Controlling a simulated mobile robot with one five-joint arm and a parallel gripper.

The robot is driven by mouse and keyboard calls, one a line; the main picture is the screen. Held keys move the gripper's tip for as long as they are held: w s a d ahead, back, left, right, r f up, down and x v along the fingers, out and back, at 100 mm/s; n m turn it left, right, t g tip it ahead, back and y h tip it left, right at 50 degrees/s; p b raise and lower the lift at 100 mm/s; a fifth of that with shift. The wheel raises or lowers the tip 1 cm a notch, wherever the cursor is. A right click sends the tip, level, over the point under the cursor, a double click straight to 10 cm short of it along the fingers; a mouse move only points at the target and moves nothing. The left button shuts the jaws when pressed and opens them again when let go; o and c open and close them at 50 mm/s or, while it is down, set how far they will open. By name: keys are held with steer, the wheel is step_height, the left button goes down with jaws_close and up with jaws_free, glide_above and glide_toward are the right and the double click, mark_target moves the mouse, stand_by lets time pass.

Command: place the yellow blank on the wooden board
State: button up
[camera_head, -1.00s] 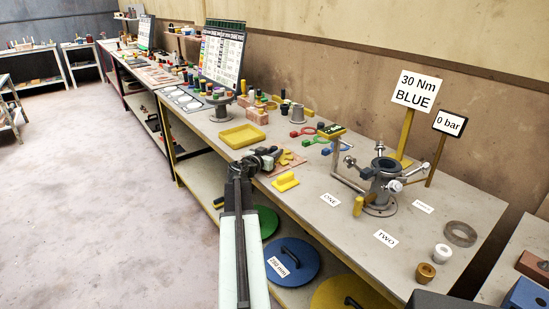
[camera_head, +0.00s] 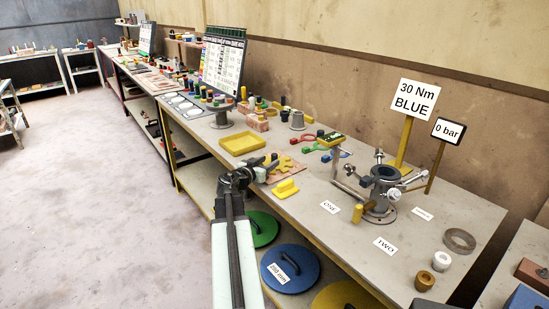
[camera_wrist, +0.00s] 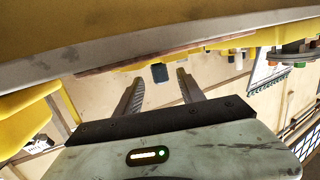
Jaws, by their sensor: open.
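A yellow piece with an upright ridge (camera_head: 285,188) lies on the bench near its front edge. The pinkish-brown wooden board (camera_head: 299,171) is just behind it, with a flat yellow toothed shape (camera_head: 283,163) on it. I cannot tell for certain which of these yellow pieces is the blank. My gripper (camera_head: 262,168) is at the board's left end, by the bench's front edge. In the wrist view its two fingers (camera_wrist: 161,85) are apart with nothing held between them. A small dark block (camera_wrist: 160,72) and flat yellow shapes show beyond the fingertips.
A yellow tray (camera_head: 242,152) stands behind my gripper. A grey flanged fitting (camera_head: 384,190) with arms and bolts stands to the right, beside two signs. Lids, including a blue one (camera_head: 305,275), lie on the lower shelf. The bench between labels ONE and TWO is mostly clear.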

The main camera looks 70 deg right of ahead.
steer(key=v, duration=0.7)
steer(key=shift+p, duration=0.4)
steer(key=w+a+f+n+t+y, duration=0.1)
steer(key=w+a+f+n+y, duration=0.3)
steer(key=w+a, duration=0.5)
steer(key=w+a+f+n+t+y, duration=0.1)
steer(key=w+a+f+n+t, duration=0.1)
steer(key=w+a+f, duration=0.65)
steer(key=w+a+f+n+t+y, duration=0.1)
steer(key=w+a+f+n+y, duration=0.3)
steer(key=a, duration=0.8)
steer(key=w+a+f+n+y, duration=0.1)
steer(key=a+n+y, duration=0.1)
steer(key=a, duration=1)
steer(key=w+a+f+n+y, duration=0.1)
steer(key=a+n, duration=0.3)
steer(key=a, duration=0.9)
steer(key=w+a+f+n+g+y, duration=0.1)
steer(key=a+n+y, duration=0.3)
steer(key=a, duration=0.8)
steer(key=shift+a+f, duration=0.3)
steer(key=shift+f, duration=0.1)
